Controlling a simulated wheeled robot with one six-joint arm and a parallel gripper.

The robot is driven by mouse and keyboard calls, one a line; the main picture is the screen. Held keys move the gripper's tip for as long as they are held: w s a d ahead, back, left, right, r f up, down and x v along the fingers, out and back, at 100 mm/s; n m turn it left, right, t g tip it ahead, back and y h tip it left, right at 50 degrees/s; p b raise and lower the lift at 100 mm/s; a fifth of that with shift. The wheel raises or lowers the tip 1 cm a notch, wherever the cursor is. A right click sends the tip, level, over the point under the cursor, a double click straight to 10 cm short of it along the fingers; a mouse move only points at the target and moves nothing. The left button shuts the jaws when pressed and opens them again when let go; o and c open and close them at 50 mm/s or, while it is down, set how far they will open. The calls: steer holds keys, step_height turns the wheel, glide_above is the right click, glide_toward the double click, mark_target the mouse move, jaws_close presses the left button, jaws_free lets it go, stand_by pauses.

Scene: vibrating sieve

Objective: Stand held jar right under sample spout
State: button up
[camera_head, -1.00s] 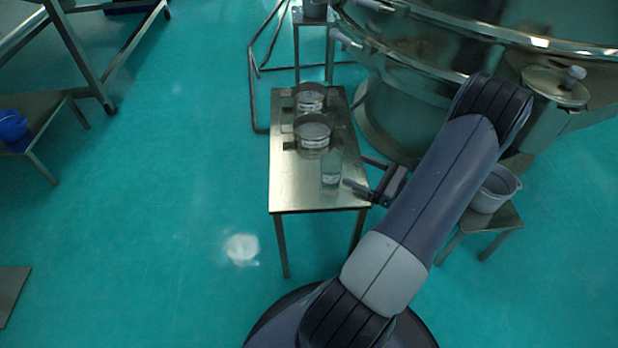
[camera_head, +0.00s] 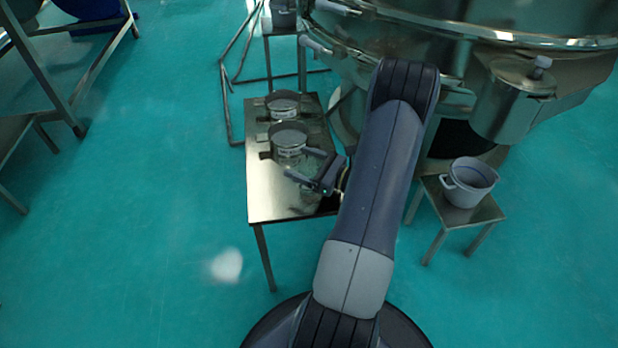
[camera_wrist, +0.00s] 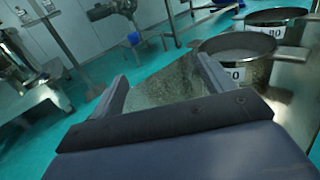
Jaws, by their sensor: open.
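A clear, pale glass jar (camera_head: 310,191) stands on the small steel table (camera_head: 264,205), partly hidden by my gripper. My gripper (camera_head: 298,163) is open, its fingers pointing left over the table at the jar. In the wrist view, the see-through jar (camera_wrist: 168,86) shows between the two spread fingers of my gripper (camera_wrist: 160,74); whether they touch it I cannot tell. The steel sieve machine (camera_head: 430,30) stands behind the table, with a short spout-like pipe (camera_head: 316,46) jutting left. I cannot tell whether this is the sample spout.
Two round labelled sieve pans (camera_head: 288,140) (camera_head: 283,104) stand on the table behind the jar. A grey bucket (camera_head: 468,183) sits on a low stool (camera_head: 450,216) at the right. Another container (camera_head: 283,14) stands on a stand at the back. The floor left of the table is clear.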

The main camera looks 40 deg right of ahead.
steer(key=shift+c, duration=0.4)
steer(key=c, duration=1.1)
steer(key=shift+o, duration=0.2)
